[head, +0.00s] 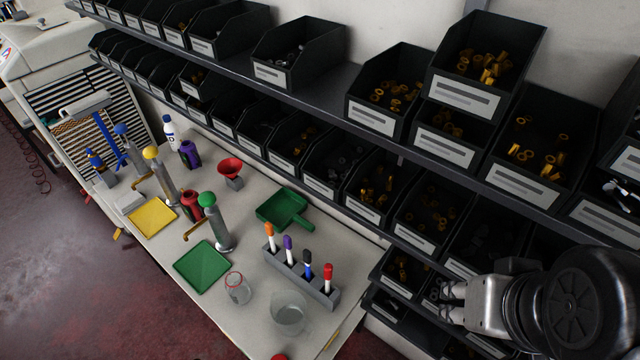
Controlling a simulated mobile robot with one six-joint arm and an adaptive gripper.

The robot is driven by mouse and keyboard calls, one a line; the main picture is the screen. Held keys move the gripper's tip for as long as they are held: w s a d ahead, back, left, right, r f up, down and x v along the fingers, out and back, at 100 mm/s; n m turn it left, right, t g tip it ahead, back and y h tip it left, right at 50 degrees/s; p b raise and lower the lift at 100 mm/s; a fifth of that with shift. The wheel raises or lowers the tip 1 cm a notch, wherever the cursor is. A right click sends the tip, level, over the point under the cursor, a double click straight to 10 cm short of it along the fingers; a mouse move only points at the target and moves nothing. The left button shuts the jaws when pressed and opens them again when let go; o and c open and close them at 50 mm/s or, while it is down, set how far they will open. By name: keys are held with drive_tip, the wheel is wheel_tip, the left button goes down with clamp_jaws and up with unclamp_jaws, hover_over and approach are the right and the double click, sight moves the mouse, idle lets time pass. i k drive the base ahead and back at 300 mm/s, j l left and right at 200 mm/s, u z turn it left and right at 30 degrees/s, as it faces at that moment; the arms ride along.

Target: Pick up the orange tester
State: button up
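An orange-capped white pen-like tester (269,236) stands upright at the left end of a grey rack (300,277) on the white table.
A glass beaker (289,312) and a red-rimmed jar (237,289) stand in front of the rack. A green scoop tray (284,209) lies behind it. Coloured dispensers and mats are further left. Shelves of black bins (383,93) overhang the table's back and right.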

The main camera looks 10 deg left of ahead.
sight(269, 226)
drive_tip(key=u, duration=1.3)
